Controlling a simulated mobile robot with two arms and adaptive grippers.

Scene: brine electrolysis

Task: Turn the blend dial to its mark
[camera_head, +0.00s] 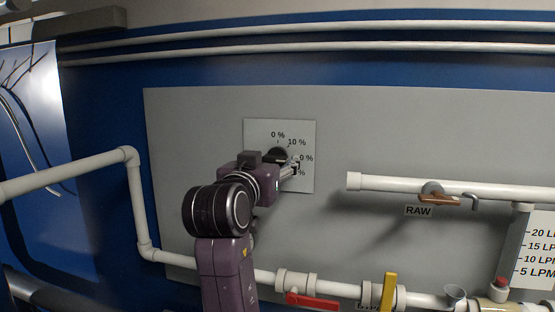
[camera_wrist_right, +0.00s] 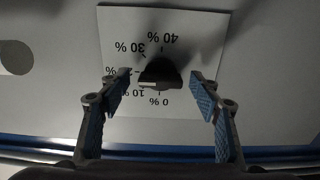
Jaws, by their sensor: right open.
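The blend dial is a dark round knob (camera_head: 277,154) on a white scale plate (camera_head: 255,178) fixed to the grey wall panel. My right gripper (camera_head: 294,168) is in front of the plate and partly hides the lower scale. In the right wrist view, the dial (camera_wrist_right: 160,74) lies between the two blue-padded fingers (camera_wrist_right: 160,79). They are open, with a gap on each side of the knob. The scale there appears upside down, with 0 %, 10 %, 30 % and 40 % readable. A small pale mark shows on the dial's edge near 10 %. My left gripper is out of view.
A white pipe with a RAW label (camera_head: 418,211) and a copper-coloured handle (camera_head: 440,198) is to the right. A lower pipe carries a red handle (camera_head: 312,301) and a yellow handle (camera_head: 388,290). The panel (camera_head: 195,120) around the plate is clear.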

